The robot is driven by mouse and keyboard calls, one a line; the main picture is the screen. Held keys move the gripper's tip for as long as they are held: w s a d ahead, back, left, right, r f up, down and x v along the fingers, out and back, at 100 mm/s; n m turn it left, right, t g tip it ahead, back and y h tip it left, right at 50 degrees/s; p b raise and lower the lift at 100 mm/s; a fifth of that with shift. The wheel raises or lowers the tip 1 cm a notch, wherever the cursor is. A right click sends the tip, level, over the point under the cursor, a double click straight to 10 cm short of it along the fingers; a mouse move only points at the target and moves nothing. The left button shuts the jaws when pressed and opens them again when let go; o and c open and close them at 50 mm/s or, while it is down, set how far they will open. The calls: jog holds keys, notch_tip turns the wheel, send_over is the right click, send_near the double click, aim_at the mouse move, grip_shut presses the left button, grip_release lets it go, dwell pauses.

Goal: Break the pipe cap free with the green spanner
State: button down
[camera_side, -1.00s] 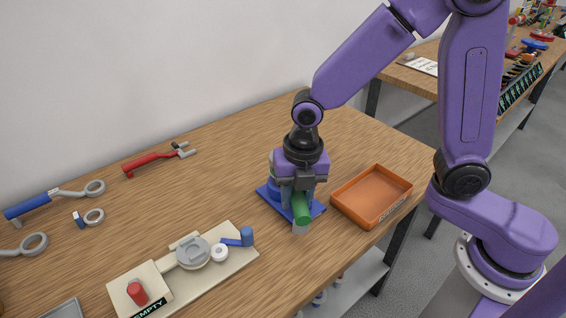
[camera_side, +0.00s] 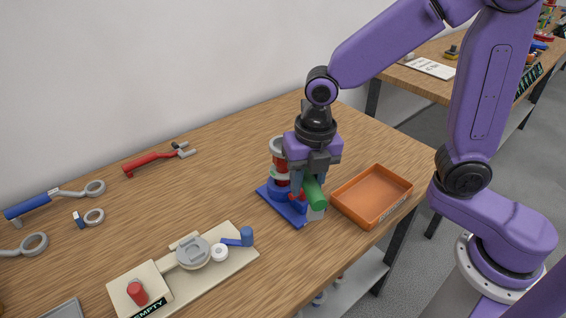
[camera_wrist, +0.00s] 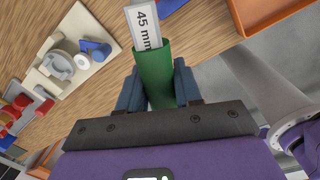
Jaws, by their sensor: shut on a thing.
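The green spanner's handle (camera_side: 314,192) is in my gripper (camera_side: 309,182), which is shut on it. In the wrist view the handle (camera_wrist: 155,75) lies between the two fingers (camera_wrist: 160,92), with a white "45 mm" tag (camera_wrist: 146,28) at its far end. The spanner's head is hidden in both views. A pipe fixture (camera_side: 280,168) with a pale top, a red band and a blue foot stands on a blue base plate (camera_side: 270,200), just left of and partly behind my gripper. I cannot tell the pipe cap apart, nor whether the spanner touches it.
An orange tray (camera_side: 345,205) sits close to the right of the base plate. A beige valve board (camera_side: 240,262) lies at front left.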

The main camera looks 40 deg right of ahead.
jog(key=c, duration=1.5)
grip_release()
grip_shut()
jog(key=shift+s+d+r, duration=0.1)
jog(key=shift+s+r, duration=0.05)
jog(key=shift+r, duration=2.4)
